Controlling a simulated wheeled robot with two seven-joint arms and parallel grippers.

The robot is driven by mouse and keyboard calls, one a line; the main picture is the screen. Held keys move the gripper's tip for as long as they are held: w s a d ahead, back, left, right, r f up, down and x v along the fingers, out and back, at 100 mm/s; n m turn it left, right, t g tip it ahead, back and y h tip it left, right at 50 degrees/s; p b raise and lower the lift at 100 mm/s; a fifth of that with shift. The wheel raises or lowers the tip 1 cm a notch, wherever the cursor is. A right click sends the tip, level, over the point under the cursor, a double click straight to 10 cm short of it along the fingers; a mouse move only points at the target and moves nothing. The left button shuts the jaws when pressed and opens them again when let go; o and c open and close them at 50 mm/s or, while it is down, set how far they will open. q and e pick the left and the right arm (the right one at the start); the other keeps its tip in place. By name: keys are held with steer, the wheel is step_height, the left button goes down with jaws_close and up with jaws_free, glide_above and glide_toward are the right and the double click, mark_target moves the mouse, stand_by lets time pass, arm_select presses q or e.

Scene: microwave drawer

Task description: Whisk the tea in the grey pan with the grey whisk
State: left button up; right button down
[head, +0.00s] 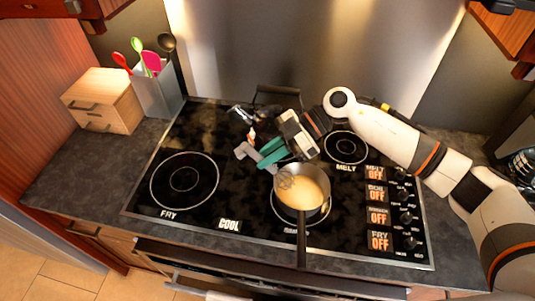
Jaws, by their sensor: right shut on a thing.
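The grey pan (313,195) sits on the front right burner of the black cooktop, its dark handle pointing toward the front edge. Light tan tea fills it. My right gripper (262,157) is above and to the upper left of the pan, shut on the grey whisk. The whisk's wire head (285,180) is over the left side of the pan and appears to dip into the tea; its exact depth is hard to tell. Parts of the whisk's handle are hidden by the gripper. My left gripper is not in view.
The cooktop (228,205) has a free "FRY" burner at left and a "MELT" burner at back right. Control knobs (406,216) line its right side. A utensil holder (158,94) and a small wooden drawer box (103,98) stand at the back left.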

mark_target(257, 151)
steer(key=shift+r, duration=0.1)
steer(key=shift+r, duration=1.95)
